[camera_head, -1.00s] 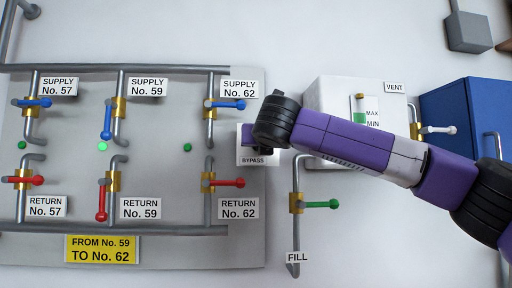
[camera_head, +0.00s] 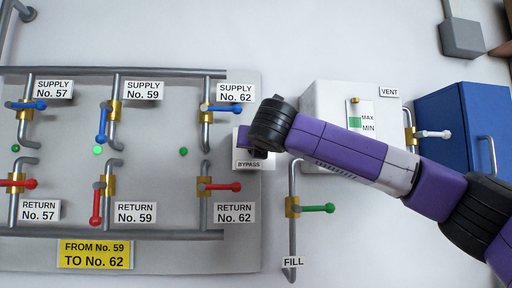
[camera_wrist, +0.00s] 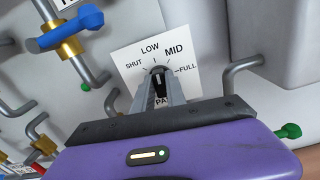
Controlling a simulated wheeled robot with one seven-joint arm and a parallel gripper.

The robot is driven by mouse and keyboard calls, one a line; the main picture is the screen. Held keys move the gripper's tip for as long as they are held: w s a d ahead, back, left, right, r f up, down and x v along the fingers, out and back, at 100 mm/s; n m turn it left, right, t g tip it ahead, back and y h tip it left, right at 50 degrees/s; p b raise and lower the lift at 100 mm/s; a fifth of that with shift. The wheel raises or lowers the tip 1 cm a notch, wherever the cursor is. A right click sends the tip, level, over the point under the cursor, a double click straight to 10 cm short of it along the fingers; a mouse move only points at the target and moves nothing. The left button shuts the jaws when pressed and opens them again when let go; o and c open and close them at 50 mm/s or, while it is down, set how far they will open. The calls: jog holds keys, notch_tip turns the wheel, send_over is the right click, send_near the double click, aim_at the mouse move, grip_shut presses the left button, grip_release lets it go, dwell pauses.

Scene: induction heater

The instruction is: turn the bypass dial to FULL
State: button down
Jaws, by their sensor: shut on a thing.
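The bypass dial (camera_wrist: 159,73) is a small dark knob on a white plate (camera_wrist: 125,73) marked SHUT, LOW, MID and FULL, with FULL at the right. My gripper (camera_wrist: 159,90) is shut on the knob, one finger on each side. The fingers and gripper body cover part of the knob and the lower plate, so I cannot tell for sure which mark it points to. In the head view the BYPASS label (camera_head: 248,164) shows below my gripper (camera_head: 245,141), and my wrist hides the dial.
Left of the dial are pipes with the blue SUPPLY No. 62 handle (camera_head: 222,109) and red RETURN No. 62 handle (camera_head: 222,187). The green FILL handle (camera_head: 318,208) is below right. A white tank (camera_head: 330,100) and a blue cabinet (camera_head: 455,130) stand to the right.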

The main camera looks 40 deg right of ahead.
jog(key=shift+d+f+m+b, duration=0.15)
jog(key=shift+m+b, duration=0.4)
jog(key=shift+m, duration=2.25)
jog(key=shift+a+f+m+b, duration=0.1)
jog(key=shift+m+b, duration=0.45)
jog(key=shift+m, duration=2.25)
jog(key=shift+d+f+m+b, duration=0.15)
jog(key=shift+m+b, duration=0.4)
jog(key=shift+m, duration=2.25)
jog(key=shift+s, duration=0.1)
jog(key=c, duration=1.4)
grip_release()
jog(key=shift+r, duration=0.1)
jog(key=shift+o, duration=0.2)
jog(key=shift+s+a, duration=0.1)
jog(key=b+v, duration=0.2)
jog(key=v, duration=0.5)
jog(key=shift+s+a+b, duration=0.2)
jog(key=shift+s+b, duration=0.05)
jog(key=shift+b, duration=0.15)
